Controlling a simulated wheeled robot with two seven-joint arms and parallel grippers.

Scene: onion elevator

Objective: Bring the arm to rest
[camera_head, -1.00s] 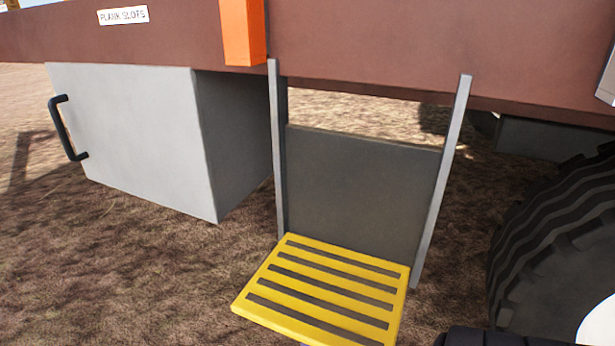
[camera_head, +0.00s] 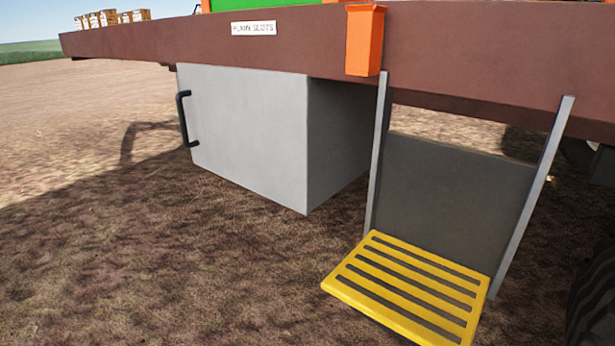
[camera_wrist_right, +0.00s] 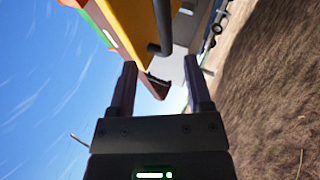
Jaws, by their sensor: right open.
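My right gripper (camera_wrist_right: 160,95) shows in the right wrist view with its two dark fingers apart and nothing between them. Beyond the fingers are a dark bar, a yellow surface and part of the vehicle, with the picture turned on its side. Neither of my grippers shows in the head view, so the left one is out of sight.
A brown vehicle deck (camera_head: 460,60) runs across the head view. Below it hang a grey box (camera_head: 250,130) with a black handle (camera_head: 186,118) and a yellow slatted step (camera_head: 410,285). An orange holder (camera_head: 364,40) is on the deck edge. A dark tyre (camera_head: 595,300) is at right. Bare ground lies at left.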

